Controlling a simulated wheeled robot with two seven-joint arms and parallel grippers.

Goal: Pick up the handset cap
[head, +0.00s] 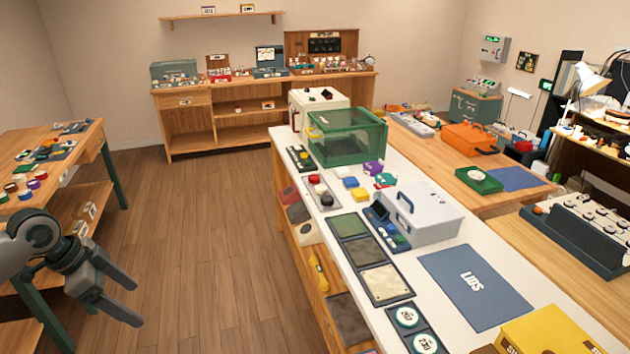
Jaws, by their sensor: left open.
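I cannot tell which piece is the handset cap. More coloured round caps (33,184) lie on the wooden table at the left. My left gripper (137,303) is at the lower left over the bare floor, its two dark fingers apart and nothing between them. It is well clear of the counter and touches nothing. My right gripper is not in view.
The long white counter (400,163) carries a green clear box (345,138), a grey toolbox (425,212), a blue LIDS mat (474,286) and a yellow box (548,334). The wooden table (90,140) stands at the left. Open floor (190,230) lies between table and counter.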

